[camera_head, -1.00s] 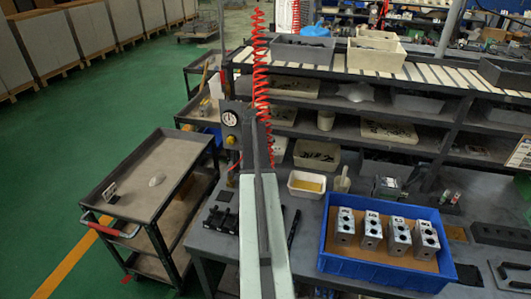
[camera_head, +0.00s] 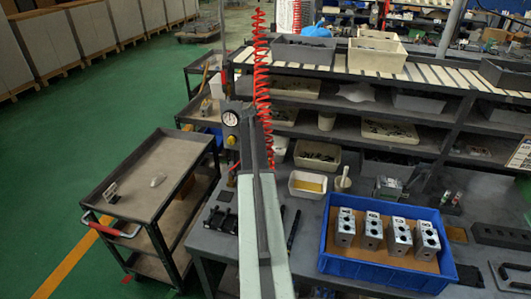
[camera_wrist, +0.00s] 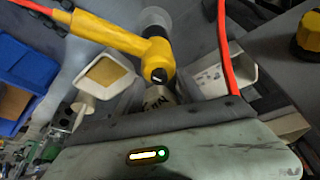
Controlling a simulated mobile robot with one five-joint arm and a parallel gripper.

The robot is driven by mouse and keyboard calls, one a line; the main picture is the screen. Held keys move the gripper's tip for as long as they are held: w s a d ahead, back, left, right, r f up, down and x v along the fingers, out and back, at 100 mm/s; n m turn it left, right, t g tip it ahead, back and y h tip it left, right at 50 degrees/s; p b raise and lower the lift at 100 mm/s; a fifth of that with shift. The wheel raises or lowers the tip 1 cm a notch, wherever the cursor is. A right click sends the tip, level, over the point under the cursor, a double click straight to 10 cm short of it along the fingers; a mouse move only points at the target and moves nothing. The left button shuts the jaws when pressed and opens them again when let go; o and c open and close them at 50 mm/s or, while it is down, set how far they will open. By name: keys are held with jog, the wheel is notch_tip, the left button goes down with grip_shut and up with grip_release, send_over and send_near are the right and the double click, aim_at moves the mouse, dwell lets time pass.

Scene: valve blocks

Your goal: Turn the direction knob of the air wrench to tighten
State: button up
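The yellow air wrench (camera_wrist: 112,34) shows in the wrist view, its long body running from the upper left to a head at the upper middle. A small black round part (camera_wrist: 159,75) sits on the head; I cannot tell if it is the direction knob or how it is set. A grey lettered cylinder (camera_wrist: 158,97) lies just below the head. My pale green arm part with a lit indicator fills the bottom of the wrist view. In the head view my arm hides the wrench. My gripper's fingertips cannot be made out clearly.
A red hose (camera_wrist: 224,45) crosses the wrist view, and a coiled red hose (camera_head: 262,70) hangs behind my arm. A blue crate (camera_head: 330,262) holds several metal blocks. A white tray (camera_head: 293,187) and a dark cart (camera_head: 150,178) stand nearby.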

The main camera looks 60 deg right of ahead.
jog(key=p+v, duration=0.7)
jog(key=v, duration=0.1)
jog(key=shift+f, duration=0.1)
dwell(0.4)
